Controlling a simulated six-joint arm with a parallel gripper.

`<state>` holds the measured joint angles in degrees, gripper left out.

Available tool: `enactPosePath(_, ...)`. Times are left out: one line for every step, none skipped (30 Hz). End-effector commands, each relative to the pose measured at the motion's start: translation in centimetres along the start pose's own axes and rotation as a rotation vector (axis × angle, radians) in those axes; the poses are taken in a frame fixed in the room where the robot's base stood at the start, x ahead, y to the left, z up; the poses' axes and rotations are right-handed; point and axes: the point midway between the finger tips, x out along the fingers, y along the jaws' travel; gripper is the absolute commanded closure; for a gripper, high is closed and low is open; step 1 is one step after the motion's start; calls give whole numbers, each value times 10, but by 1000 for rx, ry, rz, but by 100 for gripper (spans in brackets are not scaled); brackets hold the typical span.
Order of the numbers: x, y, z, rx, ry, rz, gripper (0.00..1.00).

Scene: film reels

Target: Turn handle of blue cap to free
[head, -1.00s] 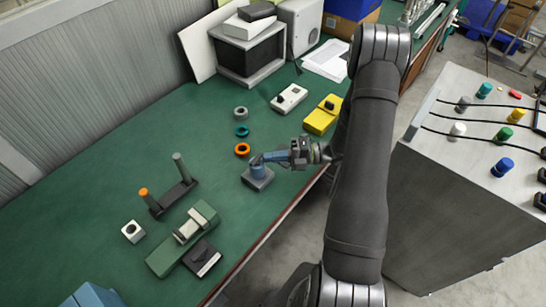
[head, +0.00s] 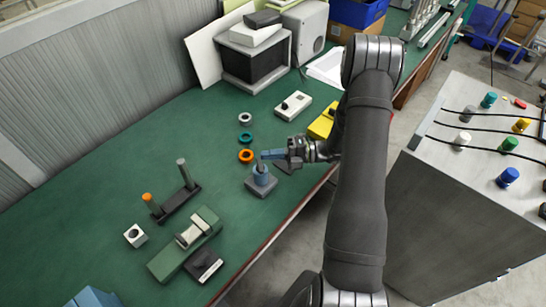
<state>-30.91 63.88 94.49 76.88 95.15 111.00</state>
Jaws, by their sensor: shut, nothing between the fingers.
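My gripper is shut, just right of and above the cap. My fingertips are small and overlap the bar in this view, so I cannot tell whether they touch it.
An orange ring (head: 245,156), a teal ring (head: 246,138) and a grey ring (head: 245,119) lie behind the cap. A two-post stand (head: 174,203) and a green fixture (head: 178,252) are at left. A yellow box (head: 321,127) is behind my gripper.

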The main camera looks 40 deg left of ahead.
Motion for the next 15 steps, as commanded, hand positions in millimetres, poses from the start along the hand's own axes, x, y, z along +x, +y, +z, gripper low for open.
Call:
enactPosePath(2, 0, 2, 0, 2, 0, 100)
enactPosePath(4, 0, 2, 0, 2, 0, 100)
enactPosePath(5, 0, 4, 0, 2, 0, 100)
enactPosePath(6, 0, 4, 0, 2, 0, 100)
enactPosePath(7, 0, 5, 0, 1, 0, 100)
enactPosePath(9, 0, 6, 0, 1, 0, 100)
enactPosePath(10, 0, 7, 0, 1, 0, 100)
enactPosePath(11, 0, 7, 0, 1, 0, 100)
enactPosePath(13, 0, 8, 1, 1, 0, 100)
enactPosePath(14, 0, 9, -1, 21, 0, 100)
enactPosePath(16, -1, 10, -2, 53, -1, 100)
enactPosePath(17, -1, 10, -2, 88, 0, 100)
enactPosePath(18, -1, 11, -1, 108, -1, 100)
enactPosePath(19, -1, 11, -1, 123, 0, 100)
enactPosePath(19, 0, 11, -1, 136, 0, 100)
